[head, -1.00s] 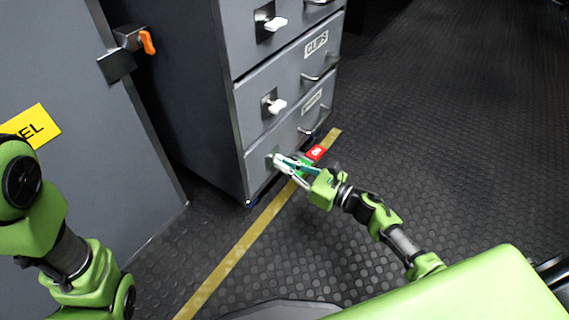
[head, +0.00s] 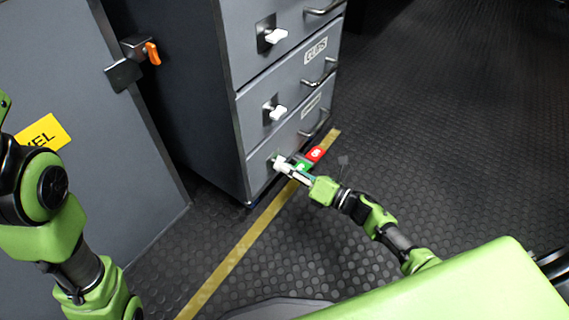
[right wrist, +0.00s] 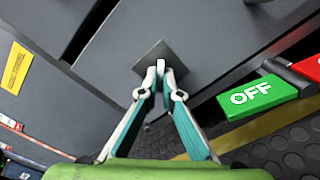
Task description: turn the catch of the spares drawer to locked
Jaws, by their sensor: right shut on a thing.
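The grey drawer cabinet (head: 182,75) stands left of centre in the head view. Its lowest drawer (head: 262,182) has a small white catch (right wrist: 160,66) on a dark square plate (right wrist: 148,56); this drawer's label is too small to read. My right gripper (head: 283,164) is at that catch. In the right wrist view my right gripper (right wrist: 161,75) has its fingertips closed around the white catch, hiding part of it. I cannot tell the catch's exact angle. Only links of my left arm show; its gripper is out of view.
The middle drawer, labelled CLIPS (head: 316,50), has its own white catch (head: 276,111). A green OFF block (right wrist: 257,95) and a red block (head: 316,154) sit beside my right gripper. A grey door panel with an orange handle (head: 152,53) is at left. The right floor is clear.

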